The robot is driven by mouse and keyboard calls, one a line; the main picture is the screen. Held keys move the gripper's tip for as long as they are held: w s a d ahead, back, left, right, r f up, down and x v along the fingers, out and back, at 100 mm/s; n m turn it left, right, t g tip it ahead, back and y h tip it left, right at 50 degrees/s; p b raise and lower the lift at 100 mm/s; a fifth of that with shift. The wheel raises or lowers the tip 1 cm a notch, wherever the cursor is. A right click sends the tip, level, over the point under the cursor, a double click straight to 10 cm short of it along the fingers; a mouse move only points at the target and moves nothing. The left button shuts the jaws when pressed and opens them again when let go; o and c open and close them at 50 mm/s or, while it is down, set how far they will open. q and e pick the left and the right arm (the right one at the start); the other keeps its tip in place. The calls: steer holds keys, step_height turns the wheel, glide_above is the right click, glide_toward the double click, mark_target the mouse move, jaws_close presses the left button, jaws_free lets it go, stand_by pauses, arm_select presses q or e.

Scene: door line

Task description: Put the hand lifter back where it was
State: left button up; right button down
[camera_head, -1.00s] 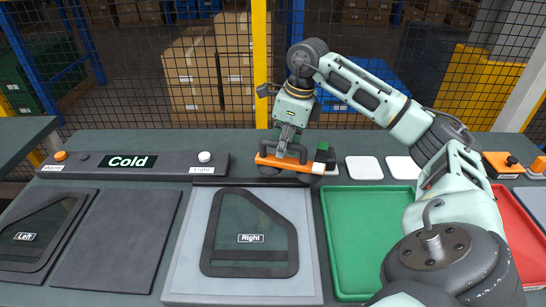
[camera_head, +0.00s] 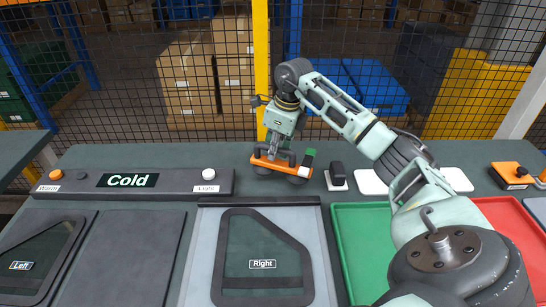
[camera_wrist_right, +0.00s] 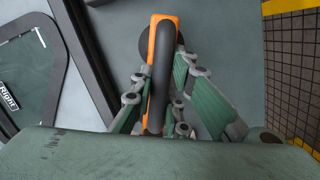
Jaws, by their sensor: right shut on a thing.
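The hand lifter (camera_head: 268,163) is an orange bar with dark round cups under it and a black handle. It is behind the tray with the glass marked Right, at the back of the bench. A green piece shows at its right end. My right gripper (camera_head: 277,153) is shut on its handle from above. In the wrist view the black handle (camera_wrist_right: 161,80) lies between the fingers (camera_wrist_right: 160,95), with the orange bar (camera_wrist_right: 164,19) beyond. I cannot tell whether the cups touch the bench. My left gripper is not in view.
A black block on a white label (camera_head: 337,178) stands just right of the lifter. White pads (camera_head: 371,182) lie farther right, behind the green tray (camera_head: 362,240). The mesh fence (camera_head: 440,60) is behind.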

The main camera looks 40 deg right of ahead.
mark_target(281, 160)
steer(key=shift+w+a+f, duration=0.1)
steer(key=shift+w+a, duration=0.05)
steer(key=shift+w, duration=0.05)
steer(key=shift+f, duration=0.35)
step_height(281, 160, down, 2)
steer(key=shift+f+p, duration=0.2)
steer(key=shift+p, duration=0.3)
steer(key=shift+f, duration=0.35)
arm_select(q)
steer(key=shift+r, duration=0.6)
arm_select(e)
steer(key=shift+f, duration=0.1)
steer(key=shift+f, duration=0.1)
steer(key=c, duration=1.7)
jaws_free()
steer(key=shift+f, duration=0.1)
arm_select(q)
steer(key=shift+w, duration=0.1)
